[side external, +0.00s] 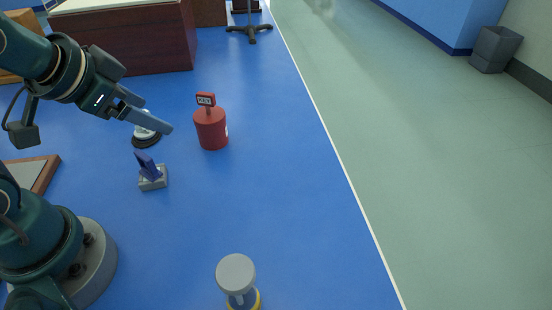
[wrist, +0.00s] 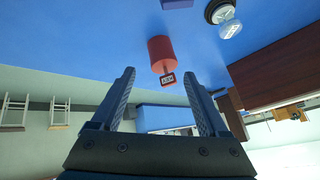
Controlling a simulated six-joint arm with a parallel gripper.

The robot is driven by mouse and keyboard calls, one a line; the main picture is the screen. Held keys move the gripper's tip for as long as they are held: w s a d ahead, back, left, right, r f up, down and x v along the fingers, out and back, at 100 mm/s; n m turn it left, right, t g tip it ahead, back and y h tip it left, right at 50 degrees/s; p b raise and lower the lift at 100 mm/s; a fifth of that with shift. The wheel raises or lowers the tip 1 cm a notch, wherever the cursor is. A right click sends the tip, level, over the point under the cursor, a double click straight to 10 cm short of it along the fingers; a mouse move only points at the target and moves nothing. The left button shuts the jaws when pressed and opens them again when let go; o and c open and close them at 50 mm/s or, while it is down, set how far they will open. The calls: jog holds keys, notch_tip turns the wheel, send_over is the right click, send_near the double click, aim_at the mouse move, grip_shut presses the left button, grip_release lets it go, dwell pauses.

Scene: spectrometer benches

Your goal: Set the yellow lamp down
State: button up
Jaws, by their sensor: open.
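A lamp-like object with a grey round top and a yellow ring at its base (side external: 237,275) stands upright on the blue surface, at the bottom of the side view. It is cut off by the frame edge and does not show in the wrist view. I take it for the yellow lamp. My gripper (side external: 157,115) is in the upper left of the side view, far from the lamp and above the blue surface. In the wrist view my gripper (wrist: 160,74) has its two fingers apart, with nothing between them.
A red cylinder with a small sign (side external: 210,128) stands right of my gripper. A black-based round item (side external: 146,138) is partly behind the fingers. A small grey block with a blue upright (side external: 152,180) is nearer. A dark brown box (side external: 140,50) stands behind. The right surface is clear.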

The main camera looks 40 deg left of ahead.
jog(key=s+d+n+g+h, duration=0.1)
jog(key=s+d+h, duration=0.1)
jog(key=s, duration=0.3)
jog(key=shift+s+d+r+n+g, duration=0.3)
jog(key=shift+s+d+n, duration=0.1)
jog(key=shift+d, duration=0.5)
jog(key=shift+w, duration=0.1)
